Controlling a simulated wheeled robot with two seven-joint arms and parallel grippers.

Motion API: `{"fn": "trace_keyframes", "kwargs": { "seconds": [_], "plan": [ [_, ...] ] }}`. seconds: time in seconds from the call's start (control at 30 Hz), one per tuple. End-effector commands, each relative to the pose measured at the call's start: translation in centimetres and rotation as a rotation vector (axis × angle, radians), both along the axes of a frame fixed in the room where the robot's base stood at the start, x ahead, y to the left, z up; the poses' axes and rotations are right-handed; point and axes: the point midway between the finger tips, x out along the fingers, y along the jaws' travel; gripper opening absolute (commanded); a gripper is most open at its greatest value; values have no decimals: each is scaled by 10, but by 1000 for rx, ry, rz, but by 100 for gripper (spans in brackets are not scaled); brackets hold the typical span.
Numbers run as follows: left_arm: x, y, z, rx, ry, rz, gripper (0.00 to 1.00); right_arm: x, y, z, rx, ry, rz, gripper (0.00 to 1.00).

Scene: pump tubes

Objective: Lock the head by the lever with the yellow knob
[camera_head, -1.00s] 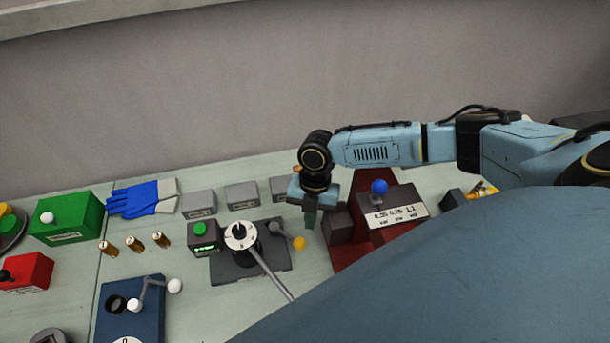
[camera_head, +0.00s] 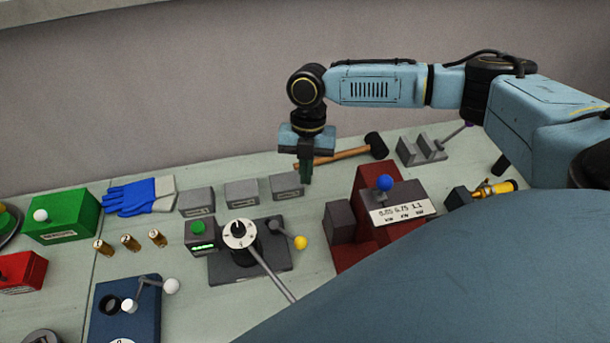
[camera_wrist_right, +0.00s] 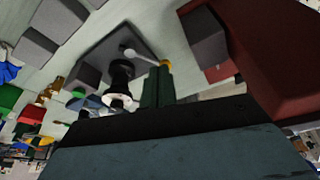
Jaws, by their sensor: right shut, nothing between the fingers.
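The lever with the yellow knob (camera_head: 300,242) sits on the right side of the dark pump base (camera_head: 225,268), its short grey arm pointing right. The head (camera_head: 240,234) is a white dial on a black post with a long grey rod leaning toward the front right. My right gripper (camera_head: 306,181) is shut and empty, raised behind the yellow knob with its fingers pointing down. In the right wrist view the shut fingers (camera_wrist_right: 158,88) partly cover the yellow knob (camera_wrist_right: 165,64); the grey lever arm (camera_wrist_right: 142,54) shows beside them. My left gripper is not in view.
A dark red stand (camera_head: 370,178) with a blue knob (camera_head: 384,183) is right of the pump. Several grey blocks (camera_head: 241,193) and a mallet (camera_head: 340,156) lie behind. A box with a green button (camera_head: 198,228) adjoins the base. A blue plate (camera_head: 118,318) is at front left.

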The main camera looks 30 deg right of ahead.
Motion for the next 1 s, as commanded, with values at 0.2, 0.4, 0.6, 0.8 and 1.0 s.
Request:
{"fn": "trace_keyframes", "kwargs": {
  "seconds": [0.2,0.4,0.6,0.8,1.0],
  "plan": [
    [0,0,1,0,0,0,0,-1,4,-14,-4,3,15,0],
    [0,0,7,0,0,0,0,-11,12,-52,-3,4,15,0],
    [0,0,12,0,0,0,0,-21,20,-93,-4,4,15,0],
    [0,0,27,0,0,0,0,-42,36,-98,-2,1,16,0],
    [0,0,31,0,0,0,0,-51,43,-102,-3,1,14,0]
  ]
}}
